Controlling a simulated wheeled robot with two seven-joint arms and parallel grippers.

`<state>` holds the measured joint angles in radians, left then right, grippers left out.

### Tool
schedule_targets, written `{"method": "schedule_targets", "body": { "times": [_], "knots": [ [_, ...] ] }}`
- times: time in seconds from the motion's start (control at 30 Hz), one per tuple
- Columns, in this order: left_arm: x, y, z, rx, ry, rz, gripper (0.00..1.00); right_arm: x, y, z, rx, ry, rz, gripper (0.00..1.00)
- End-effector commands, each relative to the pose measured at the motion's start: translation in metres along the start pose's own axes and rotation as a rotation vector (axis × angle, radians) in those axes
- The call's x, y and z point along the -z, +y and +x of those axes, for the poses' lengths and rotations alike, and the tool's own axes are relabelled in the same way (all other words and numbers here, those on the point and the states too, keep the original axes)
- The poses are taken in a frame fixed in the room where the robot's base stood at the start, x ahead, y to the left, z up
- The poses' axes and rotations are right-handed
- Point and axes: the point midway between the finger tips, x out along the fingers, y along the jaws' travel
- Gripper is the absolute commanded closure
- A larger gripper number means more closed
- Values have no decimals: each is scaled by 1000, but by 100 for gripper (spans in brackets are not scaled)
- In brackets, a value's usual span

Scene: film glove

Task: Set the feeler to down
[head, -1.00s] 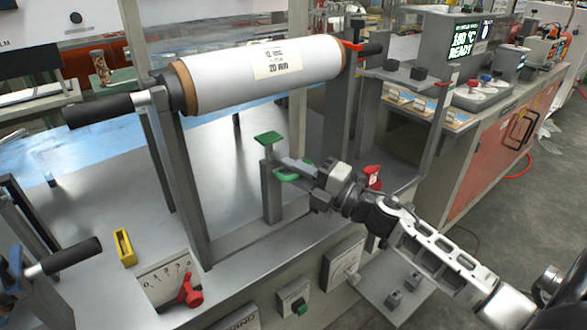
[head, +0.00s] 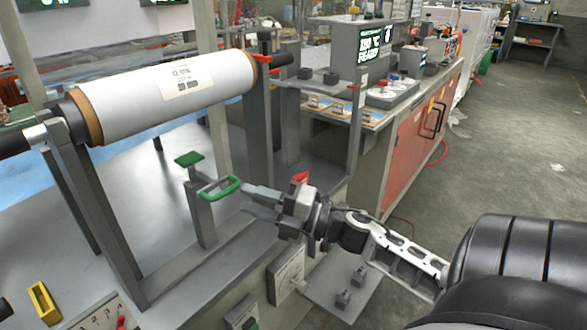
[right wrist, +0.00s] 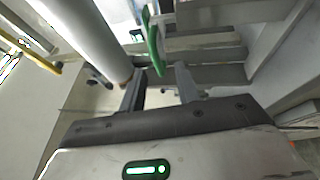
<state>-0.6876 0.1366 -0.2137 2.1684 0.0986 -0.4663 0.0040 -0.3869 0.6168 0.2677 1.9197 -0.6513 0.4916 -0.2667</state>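The feeler appears to be the green loop handle (head: 219,188) on a grey post (head: 203,215), with a flat green plate (head: 189,159) at the post's top. The loop sticks out to the right, below the plate's level. My right gripper (head: 245,198) is open and empty just right of the loop, its fingers pointing at it. In the right wrist view the green part (right wrist: 154,46) stands beyond the fingertips, roughly in line with the gap between them. My left gripper is out of view.
A red knob (head: 300,177) is close behind my right gripper. A yellow block (head: 43,302) lies on the bench at lower left. The floor at right is clear.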

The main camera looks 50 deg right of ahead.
Motion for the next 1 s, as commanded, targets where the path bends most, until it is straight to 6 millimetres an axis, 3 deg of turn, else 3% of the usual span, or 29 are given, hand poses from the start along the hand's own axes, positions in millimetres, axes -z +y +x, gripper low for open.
{"method": "schedule_targets", "body": {
  "times": [0.2, 0.4, 1.0],
  "knots": [
    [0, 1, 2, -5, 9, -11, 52, 0, -2, -52, 3, -3, 3, 67],
    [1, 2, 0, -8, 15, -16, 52, 0, 0, -78, -1, -1, 2, 67],
    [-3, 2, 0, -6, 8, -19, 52, 0, 0, -86, -1, 0, 0, 67]
  ]
}}
